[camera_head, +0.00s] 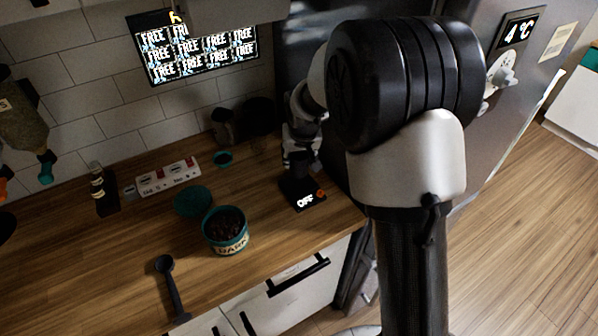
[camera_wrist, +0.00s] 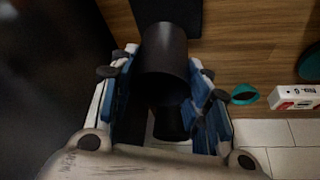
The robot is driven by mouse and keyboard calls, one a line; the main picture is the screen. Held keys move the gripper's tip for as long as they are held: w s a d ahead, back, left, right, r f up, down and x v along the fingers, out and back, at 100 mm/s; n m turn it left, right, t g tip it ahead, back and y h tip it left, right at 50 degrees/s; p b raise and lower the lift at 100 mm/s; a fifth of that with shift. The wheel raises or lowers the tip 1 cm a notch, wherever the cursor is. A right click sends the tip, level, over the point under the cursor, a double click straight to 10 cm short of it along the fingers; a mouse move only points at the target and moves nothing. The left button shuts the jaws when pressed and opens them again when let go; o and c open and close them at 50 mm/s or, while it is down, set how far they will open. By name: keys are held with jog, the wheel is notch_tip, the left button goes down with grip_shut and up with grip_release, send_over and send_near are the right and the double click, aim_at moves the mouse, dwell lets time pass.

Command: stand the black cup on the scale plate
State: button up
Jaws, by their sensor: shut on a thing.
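In the wrist view the black cup (camera_wrist: 165,50) sits between the blue-padded fingers of my gripper (camera_wrist: 163,75), which is shut on it. In the head view my gripper (camera_head: 301,150) is beside the fridge, just behind the small black scale (camera_head: 303,196), whose display reads OFF. The cup is hard to make out there among the dark gripper parts. The scale's plate is mostly hidden by the gripper. In the wrist view a dark flat shape shows past the cup at the top edge; I cannot tell whether the cup touches it.
A teal tin of beans (camera_head: 226,232), a teal lid (camera_head: 193,203) and a black scoop (camera_head: 171,285) lie on the counter. A white power strip (camera_head: 167,178) and dark vessels (camera_head: 222,127) stand near the tiled wall. The fridge (camera_head: 480,100) closes off the right side.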

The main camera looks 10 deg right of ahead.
aim_at(299, 169)
jog(key=shift+f+b, duration=0.6)
jog(key=shift+f, duration=1.75)
jog(key=shift+f, duration=0.1)
jog(key=o, duration=1.1)
